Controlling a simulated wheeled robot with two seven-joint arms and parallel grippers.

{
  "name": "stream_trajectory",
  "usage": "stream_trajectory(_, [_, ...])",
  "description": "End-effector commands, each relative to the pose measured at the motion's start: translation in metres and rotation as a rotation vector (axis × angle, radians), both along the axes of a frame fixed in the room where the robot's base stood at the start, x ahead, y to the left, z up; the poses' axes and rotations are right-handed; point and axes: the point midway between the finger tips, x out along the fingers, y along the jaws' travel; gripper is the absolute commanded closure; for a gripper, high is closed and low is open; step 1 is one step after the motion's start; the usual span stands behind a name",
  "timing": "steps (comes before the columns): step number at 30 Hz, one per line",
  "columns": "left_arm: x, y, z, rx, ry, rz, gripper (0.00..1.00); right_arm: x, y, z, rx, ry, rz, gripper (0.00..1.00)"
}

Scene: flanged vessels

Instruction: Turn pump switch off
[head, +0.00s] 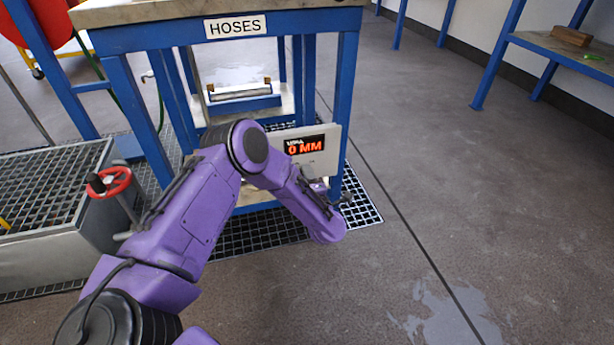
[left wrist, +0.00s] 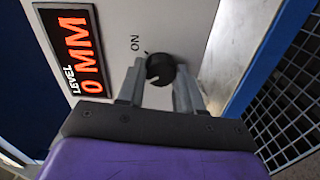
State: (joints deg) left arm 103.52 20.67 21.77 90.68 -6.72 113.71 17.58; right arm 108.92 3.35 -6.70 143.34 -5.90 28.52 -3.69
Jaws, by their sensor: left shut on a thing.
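The pump switch is a round black knob (left wrist: 160,68) on a pale control panel (left wrist: 185,30), with the word ON and a small tick mark beside it in the left wrist view. My left gripper (left wrist: 159,78) has one finger on each side of the knob and is shut on it. I cannot tell clearly which way the knob points. In the head view the panel (head: 318,165) is on the blue stand, and my purple left arm reaches across to its right lower part. The knob is not clear there. My right gripper is out of view.
A display (head: 304,145) on the panel reads 0 MM in red. The blue stand (head: 345,90) carries a HOSES sign (head: 235,26). A red handwheel (head: 108,182) stands by a grated tank (head: 40,190) at left. The floor at right is open.

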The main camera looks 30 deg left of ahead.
Motion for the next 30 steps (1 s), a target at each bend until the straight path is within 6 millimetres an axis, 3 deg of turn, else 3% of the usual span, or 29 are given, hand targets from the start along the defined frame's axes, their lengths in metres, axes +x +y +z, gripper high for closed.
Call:
stream_trajectory(24, [-0.0003, -0.0027, -0.0016, -0.083, -0.091, -0.006, 0.95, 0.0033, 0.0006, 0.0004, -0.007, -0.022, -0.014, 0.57])
stream_trajectory(25, [-0.0003, -0.0027, -0.0016, -0.083, -0.091, -0.006, 0.61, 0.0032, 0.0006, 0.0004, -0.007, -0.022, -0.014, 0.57])
stream_trajectory(27, [-0.0003, -0.0023, -0.0014, -0.082, -0.091, -0.005, 0.39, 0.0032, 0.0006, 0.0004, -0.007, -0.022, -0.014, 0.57])
stream_trajectory(30, [-0.0006, -0.0012, -0.0011, -0.082, -0.091, -0.003, 0.39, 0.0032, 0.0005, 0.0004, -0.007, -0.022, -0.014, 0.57])
